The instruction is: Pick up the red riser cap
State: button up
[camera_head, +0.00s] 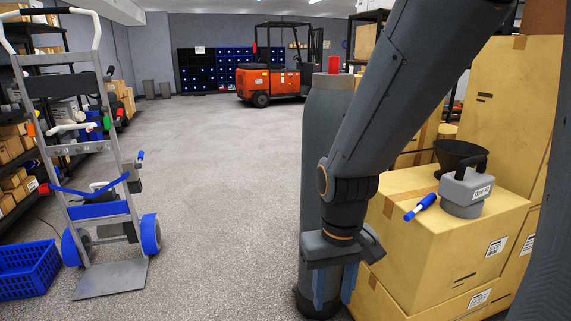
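The red riser cap (333,64) sits on top of a tall dark grey riser (316,150) that stands upright on the floor. The cap is small and its upper part shows clear against the far wall. My arm passes in front of the riser and hides part of its right side. My gripper (335,288) points down, low in front of the riser and far below the cap. Its two blue fingers are apart with nothing seen between them.
Cardboard boxes (415,240) stand right of the riser, bearing a grey weight-like block (465,192), a blue-and-white marker (420,207) and a black funnel (459,154). A hand truck (95,150) and a blue crate (28,272) are left. An orange forklift (270,80) is far back. The middle floor is clear.

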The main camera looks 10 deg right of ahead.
aim_at(334, 62)
jog(key=u, duration=0.9)
jog(key=i, duration=1.45)
jog(key=z, duration=2.45)
